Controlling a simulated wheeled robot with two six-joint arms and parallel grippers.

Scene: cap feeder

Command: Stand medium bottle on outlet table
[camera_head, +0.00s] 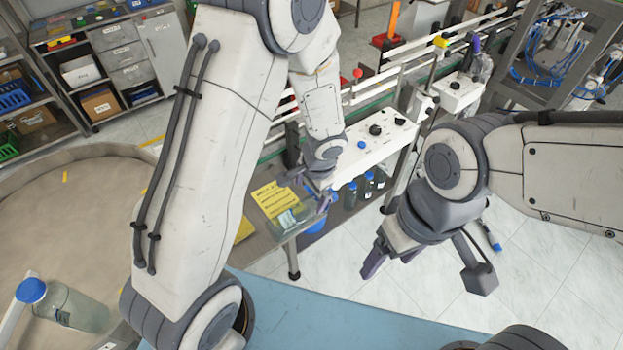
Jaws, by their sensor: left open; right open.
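A clear bottle (287,222) with a pale label lies on its side on a small brown table (262,243), which appears to be the outlet table. My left gripper (312,190) is open just above the bottle's right end and partly hides it. I cannot tell whether its fingers touch the bottle. My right gripper (425,272) is open and empty, over the tiled floor to the right of the table. I cannot tell from its size whether this bottle is the medium one.
A yellow notice (270,198) lies on the table. Several blue-capped bottles (368,185) stand by the conveyor's white control box (372,146). A larger blue-capped bottle (75,308) is on the round table (60,215) at left. Another blue-capped item (490,236) lies on the floor.

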